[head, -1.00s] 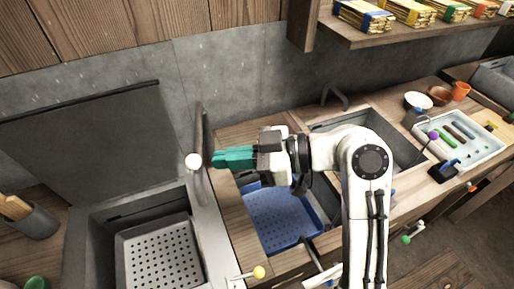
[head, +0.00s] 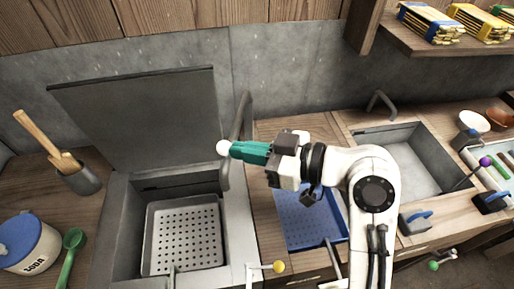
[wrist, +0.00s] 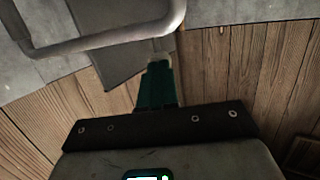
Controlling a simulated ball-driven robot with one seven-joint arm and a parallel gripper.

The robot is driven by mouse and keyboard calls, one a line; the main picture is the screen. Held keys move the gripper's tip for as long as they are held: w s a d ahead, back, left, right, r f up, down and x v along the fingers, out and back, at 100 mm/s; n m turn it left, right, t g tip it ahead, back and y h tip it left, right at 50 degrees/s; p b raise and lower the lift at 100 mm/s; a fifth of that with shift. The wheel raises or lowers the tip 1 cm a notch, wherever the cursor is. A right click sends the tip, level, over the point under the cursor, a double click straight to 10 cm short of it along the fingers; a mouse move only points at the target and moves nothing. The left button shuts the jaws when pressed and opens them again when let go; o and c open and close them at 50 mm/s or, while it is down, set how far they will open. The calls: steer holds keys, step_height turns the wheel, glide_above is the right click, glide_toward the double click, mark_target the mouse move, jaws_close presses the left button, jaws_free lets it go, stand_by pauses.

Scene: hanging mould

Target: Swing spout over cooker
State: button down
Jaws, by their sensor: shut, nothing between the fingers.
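The spout (head: 238,122) is a bent grey tube at the right edge of the cooker (head: 237,225), seen nearly end-on in the head view. A white ball knob (head: 223,147) shows beside it. The cooker is a grey basin with a perforated tray (head: 182,240) and a raised dark lid (head: 145,110). My gripper (head: 234,149) has teal fingers, shut and empty, with their tips at the spout and knob. Contact cannot be told. In the wrist view the spout (wrist: 110,40) curves across just beyond my fingertips (wrist: 159,64).
A blue perforated basket (head: 303,215) lies below my arm, and a sink (head: 400,160) with a tap is to the right. A utensil pot (head: 82,180) and a soda jar (head: 28,243) stand left of the cooker. A yellow-knobbed lever (head: 278,267) sticks out in front.

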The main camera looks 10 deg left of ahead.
steer(key=a, duration=0.1)
steer(key=a+m+t, duration=0.1)
steer(key=a, duration=0.1)
steer(key=a+t, duration=0.1)
steer(key=shift+s+a+m+h, duration=0.25)
steer(key=shift+m+h, duration=0.15)
steer(key=r+x, duration=0.2)
steer(key=x, duration=0.7)
steer(key=shift+s+a+b, duration=0.35)
steer(key=shift+a+b, duration=0.05)
steer(key=shift+a, duration=0.05)
steer(key=shift+s, duration=0.1)
